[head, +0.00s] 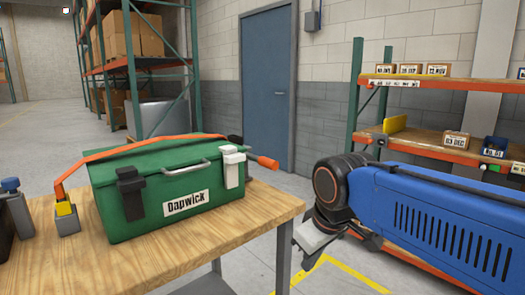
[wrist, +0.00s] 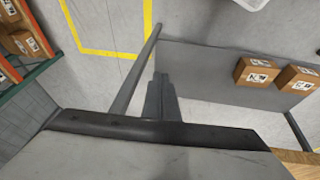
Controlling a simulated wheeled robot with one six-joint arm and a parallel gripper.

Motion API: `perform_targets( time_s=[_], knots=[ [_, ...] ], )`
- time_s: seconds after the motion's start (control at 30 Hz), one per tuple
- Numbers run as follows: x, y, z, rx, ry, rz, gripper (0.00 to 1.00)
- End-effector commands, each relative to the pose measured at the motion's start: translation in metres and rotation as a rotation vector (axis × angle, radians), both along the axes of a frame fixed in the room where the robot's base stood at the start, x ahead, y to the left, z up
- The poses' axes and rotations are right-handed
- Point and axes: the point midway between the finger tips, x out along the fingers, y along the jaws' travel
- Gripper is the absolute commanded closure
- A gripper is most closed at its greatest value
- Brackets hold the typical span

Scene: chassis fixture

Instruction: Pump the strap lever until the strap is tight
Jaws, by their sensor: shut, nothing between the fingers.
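A green toolbox (head: 140,200) labelled Dapwick stands on the wooden bench. An orange strap (head: 140,147) runs over its lid and down at the left to a yellow and grey anchor block (head: 67,215). The strap looks slightly raised over the lid; I cannot tell how tight it is. An orange-gripped lever (head: 267,162) sticks out at the toolbox's right end, near a small black part; its mount is mostly hidden behind the box. My gripper (head: 303,266) is right of the bench, apart from the lever, pointing down. In the wrist view its fingers (wrist: 160,92) are together and empty.
The bench top (head: 200,250) is clear in front of the toolbox. Grey and blue items (head: 14,205) stand at its left edge. Shelving with small boxes (head: 455,138) is behind my arm. Cardboard boxes (wrist: 257,73) show in the wrist view.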

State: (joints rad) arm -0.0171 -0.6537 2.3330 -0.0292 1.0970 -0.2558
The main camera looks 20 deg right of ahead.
Motion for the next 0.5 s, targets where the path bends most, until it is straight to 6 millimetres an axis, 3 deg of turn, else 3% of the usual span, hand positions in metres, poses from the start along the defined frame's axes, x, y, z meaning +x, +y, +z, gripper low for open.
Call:
perform_targets(
  time_s=[0.2, 0.5],
  knots=[
    [0.045, -0.001, 0.064, -0.100, 0.048, 0.220, 1.00],
    [0.103, -0.002, 0.141, -0.224, 0.121, 0.521, 1.00]
  ],
)
